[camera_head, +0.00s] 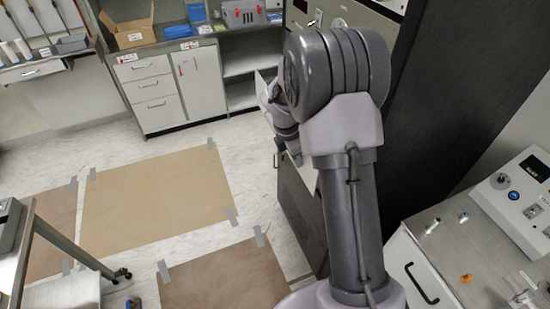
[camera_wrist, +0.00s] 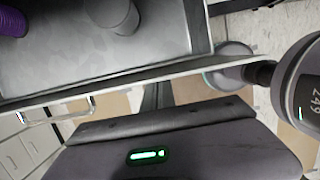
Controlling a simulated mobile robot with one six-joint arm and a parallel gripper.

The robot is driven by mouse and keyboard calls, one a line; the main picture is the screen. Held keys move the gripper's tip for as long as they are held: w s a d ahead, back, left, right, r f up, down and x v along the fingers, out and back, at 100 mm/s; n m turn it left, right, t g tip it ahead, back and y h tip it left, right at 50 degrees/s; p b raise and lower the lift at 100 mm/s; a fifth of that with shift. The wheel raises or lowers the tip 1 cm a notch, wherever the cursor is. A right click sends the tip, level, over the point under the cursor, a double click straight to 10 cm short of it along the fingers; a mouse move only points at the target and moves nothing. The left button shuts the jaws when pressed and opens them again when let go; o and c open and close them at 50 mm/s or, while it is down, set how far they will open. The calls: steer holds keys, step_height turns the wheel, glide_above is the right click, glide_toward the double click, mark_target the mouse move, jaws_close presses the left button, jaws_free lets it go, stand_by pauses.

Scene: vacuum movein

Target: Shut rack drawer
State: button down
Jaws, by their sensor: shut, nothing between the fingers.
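The rack (camera_head: 440,100) is a tall dark cabinet at the right of the head view, partly behind my arm. A pale edge with a small handle, seemingly the rack drawer (camera_head: 304,172), shows beside my arm and sticks out from the rack. In the wrist view the drawer (camera_wrist: 60,65) looks like an open grey metal tray with a thin rim. A bar handle (camera_wrist: 60,110) hangs at its front. A grey cylinder and a purple ribbed thing show over the tray. My gripper's fingers show in neither view; the arm hides that area in the head view.
A steel bench with a control box (camera_head: 520,200) stands at the lower right. White cabinets (camera_head: 150,95) line the back, with a cardboard box (camera_head: 130,25) on top. A cart (camera_head: 30,240) stands at the left. Floor with taped brown mats (camera_head: 155,195) is open between.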

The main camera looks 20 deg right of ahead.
steer(key=d+p, duration=0.3)
steer(key=d, duration=0.5)
steer(key=shift+d, duration=0.4)
